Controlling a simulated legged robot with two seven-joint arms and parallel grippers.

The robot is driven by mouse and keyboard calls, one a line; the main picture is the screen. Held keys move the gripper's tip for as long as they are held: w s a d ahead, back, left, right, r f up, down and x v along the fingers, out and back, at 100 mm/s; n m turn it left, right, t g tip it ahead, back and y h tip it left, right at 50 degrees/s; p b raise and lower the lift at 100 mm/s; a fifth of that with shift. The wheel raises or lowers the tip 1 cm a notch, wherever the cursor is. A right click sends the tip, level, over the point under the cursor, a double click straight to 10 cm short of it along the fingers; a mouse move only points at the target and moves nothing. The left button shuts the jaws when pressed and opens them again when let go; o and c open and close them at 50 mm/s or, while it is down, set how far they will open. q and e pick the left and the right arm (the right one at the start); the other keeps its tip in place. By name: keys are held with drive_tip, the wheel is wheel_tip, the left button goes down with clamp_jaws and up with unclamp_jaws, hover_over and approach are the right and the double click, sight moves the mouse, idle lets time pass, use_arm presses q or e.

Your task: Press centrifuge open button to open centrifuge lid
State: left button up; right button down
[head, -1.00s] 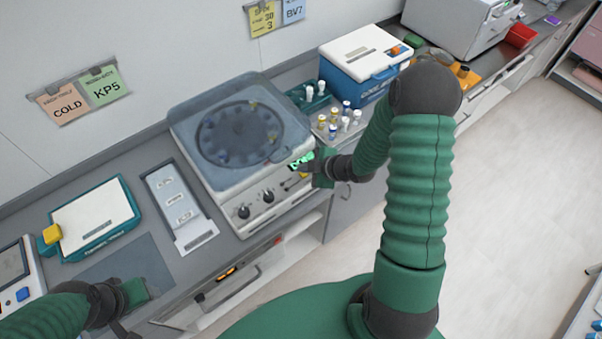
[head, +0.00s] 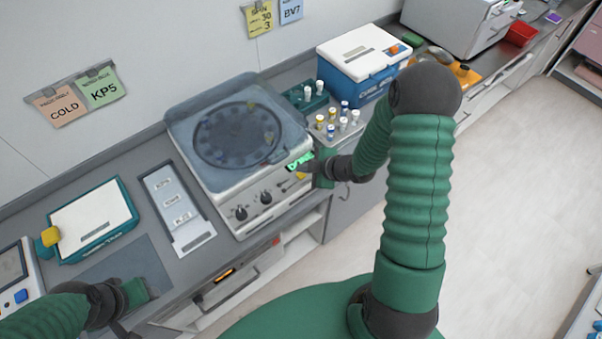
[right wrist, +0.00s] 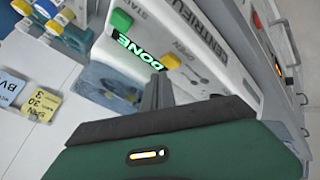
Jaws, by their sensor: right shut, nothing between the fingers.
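The centrifuge (head: 215,185) stands on the bench with its see-through lid (head: 237,135) closed over a dark rotor. Its green display (right wrist: 139,53) reads DONE. In the right wrist view a yellow button (right wrist: 171,61) sits beside what looks like an OPEN label, and a green button (right wrist: 121,20) sits near START. My right gripper (right wrist: 158,90) is shut and empty, its tips close to the yellow button; I cannot tell whether they touch. In the head view the right gripper (head: 312,167) is at the centrifuge's front right corner. My left gripper (head: 140,292) is low at left; its fingers are unclear.
Right of the centrifuge are a rack of capped tubes (head: 338,128) and a blue-and-white box (head: 360,75). Left of it lie a labelled grey tray (head: 160,188) and a teal-edged box (head: 92,220). A dark mat (head: 120,270) lies near my left gripper.

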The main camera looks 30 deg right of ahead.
use_arm(q)
drive_tip(key=shift+d, duration=0.3)
use_arm(e)
drive_tip(key=shift+d, duration=0.25)
drive_tip(key=shift+a, duration=0.1)
drive_tip(key=shift+a+f+b, duration=0.25)
drive_tip(key=shift+a+b, duration=0.15)
drive_tip(key=shift+a, duration=0.05)
use_arm(q)
drive_tip(key=shift+a+f, duration=0.4)
drive_tip(key=shift+a, duration=0.05)
use_arm(e)
drive_tip(key=shift+a, duration=0.1)
use_arm(q)
drive_tip(key=shift+d, duration=0.3)
use_arm(e)
drive_tip(key=shift+s+d+f, duration=0.1)
drive_tip(key=shift+d+f, duration=0.1)
drive_tip(key=shift+d, duration=0.05)
